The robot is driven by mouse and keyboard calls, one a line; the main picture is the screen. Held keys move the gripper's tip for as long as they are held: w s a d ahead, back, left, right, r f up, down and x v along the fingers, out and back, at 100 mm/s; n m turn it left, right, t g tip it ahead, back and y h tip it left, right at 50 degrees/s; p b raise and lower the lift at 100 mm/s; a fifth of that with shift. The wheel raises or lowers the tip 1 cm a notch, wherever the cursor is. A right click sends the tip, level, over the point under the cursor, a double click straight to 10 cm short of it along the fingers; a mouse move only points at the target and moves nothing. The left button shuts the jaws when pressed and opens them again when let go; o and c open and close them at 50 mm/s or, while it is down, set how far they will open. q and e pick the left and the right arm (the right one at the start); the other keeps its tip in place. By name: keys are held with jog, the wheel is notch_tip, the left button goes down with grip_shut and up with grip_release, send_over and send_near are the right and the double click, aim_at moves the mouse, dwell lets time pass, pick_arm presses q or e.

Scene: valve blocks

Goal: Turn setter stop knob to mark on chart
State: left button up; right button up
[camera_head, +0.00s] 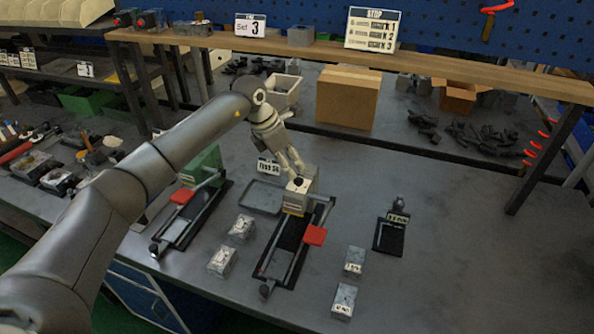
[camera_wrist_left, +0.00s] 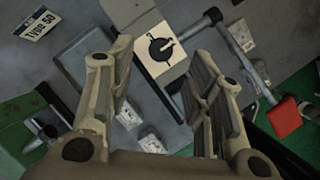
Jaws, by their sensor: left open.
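My left gripper (camera_head: 291,170) is just above and behind the block. In the left wrist view its fingers (camera_wrist_left: 164,58) are spread wide and empty, with the knob seen between their tips, apart from them. The STOP chart (camera_head: 373,30) stands on the shelf with several rows; its small print is hard to read. A sign (camera_head: 250,26) reads "Set 3". My right gripper is not in view.
The setter's rail has a red handle (camera_head: 315,235). A second, green-ended fixture with a red handle (camera_head: 182,196) stands left. Small metal blocks (camera_head: 241,227) lie between them, with more (camera_head: 355,261) at right. A "TYPE 50" sign (camera_wrist_left: 38,24) stands nearby.

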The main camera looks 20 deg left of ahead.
aim_at(298, 176)
pick_arm(q)
jog(key=p+x, duration=0.1)
jog(key=x, duration=0.4)
jog(key=shift+w+d+f, duration=0.1)
jog(key=shift+f, duration=0.2)
jog(key=c, duration=1)
